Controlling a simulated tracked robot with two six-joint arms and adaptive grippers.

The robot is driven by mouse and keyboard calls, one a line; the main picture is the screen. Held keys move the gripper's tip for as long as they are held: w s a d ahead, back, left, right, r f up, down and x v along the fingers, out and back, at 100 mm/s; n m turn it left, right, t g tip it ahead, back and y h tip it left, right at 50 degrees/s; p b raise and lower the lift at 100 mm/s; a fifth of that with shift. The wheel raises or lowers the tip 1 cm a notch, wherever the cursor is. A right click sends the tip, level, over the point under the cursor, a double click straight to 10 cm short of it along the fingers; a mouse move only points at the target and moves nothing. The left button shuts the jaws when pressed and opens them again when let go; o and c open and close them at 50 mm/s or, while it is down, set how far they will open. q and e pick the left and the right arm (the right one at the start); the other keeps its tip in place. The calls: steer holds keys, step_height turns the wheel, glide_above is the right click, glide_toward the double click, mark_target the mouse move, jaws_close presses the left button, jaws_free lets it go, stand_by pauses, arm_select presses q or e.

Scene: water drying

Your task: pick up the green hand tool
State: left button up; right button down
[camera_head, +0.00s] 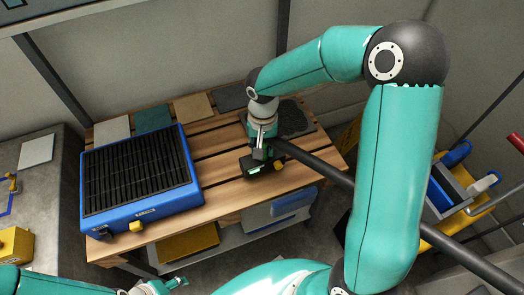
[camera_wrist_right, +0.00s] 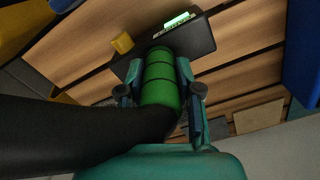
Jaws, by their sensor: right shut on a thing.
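The green hand tool has a ribbed green grip (camera_wrist_right: 162,80) and a black base with a lit green strip (camera_wrist_right: 185,30). I cannot tell whether the base touches the table. My left gripper (camera_head: 168,287) is at the bottom edge of the head view, partly cut off; its jaws are unclear.
A blue tray with a black grille (camera_head: 135,170) covers the table's left part. Flat coloured pieces (camera_head: 192,107) lie along the back. A yellow-and-blue cart (camera_head: 440,238) stands at right.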

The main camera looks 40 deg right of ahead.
arm_select(q)
step_height(320, 180, up, 3)
steer(key=shift+f+p, duration=0.2)
steer(key=shift+p, duration=1)
arm_select(e)
step_height(320, 180, up, 18)
steer(key=shift+f, duration=0.2)
